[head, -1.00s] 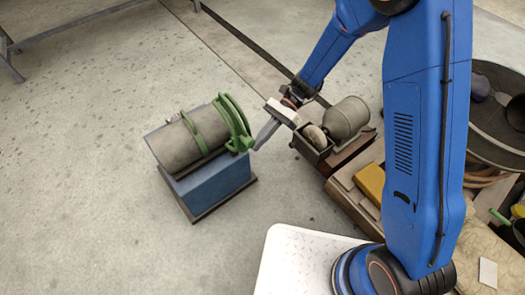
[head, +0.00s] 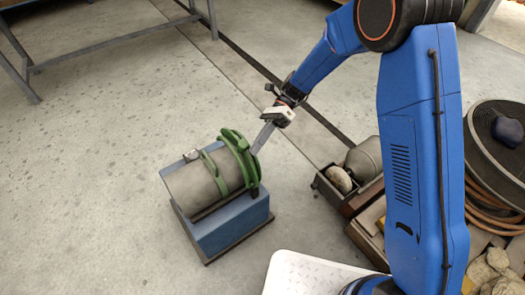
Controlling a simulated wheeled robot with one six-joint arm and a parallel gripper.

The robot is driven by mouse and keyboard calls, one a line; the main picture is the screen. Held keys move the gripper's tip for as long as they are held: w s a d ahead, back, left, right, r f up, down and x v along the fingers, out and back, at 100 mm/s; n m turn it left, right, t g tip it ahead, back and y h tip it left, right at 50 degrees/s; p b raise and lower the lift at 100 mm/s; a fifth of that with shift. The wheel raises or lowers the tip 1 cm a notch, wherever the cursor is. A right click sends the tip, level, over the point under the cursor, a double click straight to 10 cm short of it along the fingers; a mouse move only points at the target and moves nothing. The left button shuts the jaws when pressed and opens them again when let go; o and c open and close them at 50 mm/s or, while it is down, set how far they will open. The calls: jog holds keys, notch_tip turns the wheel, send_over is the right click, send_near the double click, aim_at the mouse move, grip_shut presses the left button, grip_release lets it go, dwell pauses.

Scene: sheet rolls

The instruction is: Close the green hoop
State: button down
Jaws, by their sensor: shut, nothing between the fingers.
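The green hoop (head: 240,160) is at the right end of a grey-green roll (head: 190,186), which lies tilted on a blue block. Its curved bands arch over the roll's end. I cannot tell whether a gap is left between its parts. A narrower green band (head: 214,172) crosses the roll further left. My gripper (head: 256,150) is shut and empty, with its grey fingers pointing down at the upper right side of the hoop. The tips are at or very near the hoop; contact is unclear. The hoop's far side is hidden.
The blue block (head: 228,226) stands on a dark base on the concrete floor. A box with a grey tank (head: 364,160) stands to the right of it. A metal table frame (head: 100,52) is at the upper left. The floor to the left is clear.

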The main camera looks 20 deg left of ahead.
jog(key=w+a, duration=0.1)
jog(key=w+a+f, duration=0.1)
jog(key=a, duration=0.1)
jog(key=w+a, duration=0.1)
jog(key=shift+w+a+f, duration=0.25)
jog(key=shift+w+f, duration=0.05)
jog(key=shift+f, duration=0.05)
jog(key=shift+w+a+f, duration=0.5)
jog(key=shift+w+a, duration=0.15)
jog(key=shift+a, duration=0.1)
jog(key=shift+s+d, duration=0.3)
jog(key=shift+d, duration=0.3)
jog(key=shift+s+d+r, duration=0.1)
jog(key=shift+s+d, duration=0.2)
jog(key=shift+d, duration=0.2)
jog(key=shift+s+d+r, duration=0.1)
jog(key=shift+s+d, duration=0.2)
jog(key=shift+d, duration=0.2)
jog(key=shift+w+d, duration=0.1)
jog(key=shift+d, duration=0.15)
jog(key=w+d, duration=0.2)
jog(key=w, duration=0.7)
